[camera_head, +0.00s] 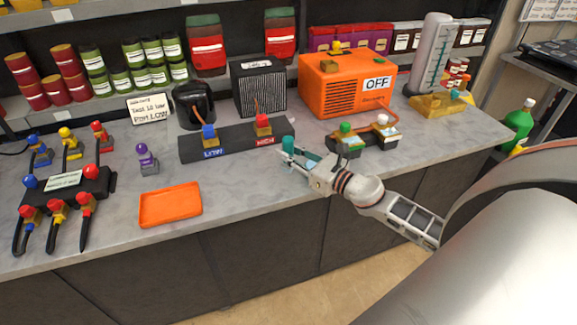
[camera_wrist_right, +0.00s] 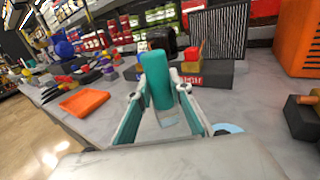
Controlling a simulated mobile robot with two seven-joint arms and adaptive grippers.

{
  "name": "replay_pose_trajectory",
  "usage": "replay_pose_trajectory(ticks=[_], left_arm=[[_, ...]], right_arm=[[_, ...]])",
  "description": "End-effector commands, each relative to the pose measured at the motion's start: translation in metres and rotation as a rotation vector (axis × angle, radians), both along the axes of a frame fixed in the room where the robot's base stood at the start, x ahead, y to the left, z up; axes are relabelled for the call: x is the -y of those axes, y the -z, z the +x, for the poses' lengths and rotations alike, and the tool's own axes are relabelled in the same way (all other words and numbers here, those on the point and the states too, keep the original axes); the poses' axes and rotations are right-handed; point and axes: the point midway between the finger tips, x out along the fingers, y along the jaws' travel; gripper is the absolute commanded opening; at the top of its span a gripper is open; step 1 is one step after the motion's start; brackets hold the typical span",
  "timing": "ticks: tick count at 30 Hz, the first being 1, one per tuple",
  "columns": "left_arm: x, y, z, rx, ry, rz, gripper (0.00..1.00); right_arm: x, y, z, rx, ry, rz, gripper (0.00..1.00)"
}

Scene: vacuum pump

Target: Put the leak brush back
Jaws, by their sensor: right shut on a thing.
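The leak brush has a teal handle (camera_head: 288,144) and stands roughly upright. My right gripper (camera_head: 292,158) is shut on it, over the counter just in front of the right end of the dark LOW/HIGH block. In the right wrist view the teal handle (camera_wrist_right: 157,80) rises between the two fingers of the right gripper (camera_wrist_right: 162,112), with a clear or pale part below it. A pale blue round thing (camera_wrist_right: 228,129) shows partly behind the right finger in that view. I cannot tell whether the brush's lower end touches anything. My left gripper is not in view.
The dark block (camera_head: 235,143) carries blue and red connectors. An orange tray (camera_head: 171,205) lies at the left front, and a dark base with green and white knobs (camera_head: 364,138) stands to the right. An orange recovery machine (camera_head: 345,85) is behind. The counter between tray and gripper is clear.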

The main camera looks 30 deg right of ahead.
Motion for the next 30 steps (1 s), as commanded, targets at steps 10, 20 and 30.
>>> replay_pose_trajectory(ticks=[10,20,30], left_arm=[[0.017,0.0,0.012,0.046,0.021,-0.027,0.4],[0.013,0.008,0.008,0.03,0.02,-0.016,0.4],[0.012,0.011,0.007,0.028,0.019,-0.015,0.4]], right_arm=[[0.0,0.04,0.0,0.0,0.001,0.003,0.0],[0.0,0.041,0.0,0.001,0.001,-0.001,0.0],[0.0,0.043,0.0,0.001,0.0,-0.001,0.37]])
